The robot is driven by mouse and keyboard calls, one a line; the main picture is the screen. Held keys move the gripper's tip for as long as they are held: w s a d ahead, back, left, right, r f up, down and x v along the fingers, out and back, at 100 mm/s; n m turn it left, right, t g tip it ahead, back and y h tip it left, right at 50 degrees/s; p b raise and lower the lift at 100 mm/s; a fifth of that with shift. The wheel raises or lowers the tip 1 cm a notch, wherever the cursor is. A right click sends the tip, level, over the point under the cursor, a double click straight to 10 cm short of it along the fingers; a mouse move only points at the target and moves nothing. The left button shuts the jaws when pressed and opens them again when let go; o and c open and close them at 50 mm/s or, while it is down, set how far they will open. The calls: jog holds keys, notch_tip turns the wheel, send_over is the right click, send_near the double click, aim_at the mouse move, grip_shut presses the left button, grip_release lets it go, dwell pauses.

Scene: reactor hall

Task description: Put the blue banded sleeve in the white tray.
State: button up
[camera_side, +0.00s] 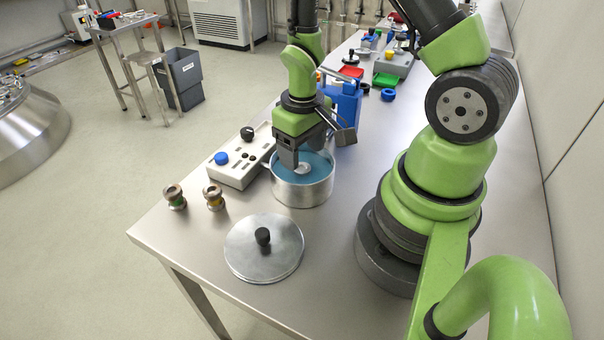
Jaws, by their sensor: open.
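My gripper (299,164) points down over a round metal pot (302,194) with a blue inside, its dark jaws at or just inside the rim. The jaws are open. A small pale round thing shows in the pot beside the jaws; I cannot tell what it is. I cannot make out a blue banded sleeve.
A round metal lid (263,262) with a black knob lies flat in front of the pot. A blue container (345,102) stands close behind my gripper. Red and green trays (386,80) and a blue ring (388,95) lie farther back. The table's front left corner is clear.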

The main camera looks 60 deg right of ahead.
aim_at(302, 167)
jog(key=shift+s+a+f, duration=0.1)
jog(key=shift+a+f, duration=0.05)
jog(key=shift+f, duration=1)
jog(key=shift+a+f, duration=0.15)
jog(key=shift+f, duration=0.95)
jog(key=c, duration=1.1)
notch_tip(302, 167, up, 9)
jog(key=shift+r, duration=0.2)
jog(key=shift+w+d+r, duration=0.15)
jog(key=shift+w+r, duration=0.05)
jog(key=shift+w, duration=0.1)
jog(key=w+d, duration=1.1)
jog(key=w, duration=0.3)
notch_tip(302, 167, down, 10)
jog(key=shift+d+r, duration=0.1)
jog(key=shift+r, duration=0.05)
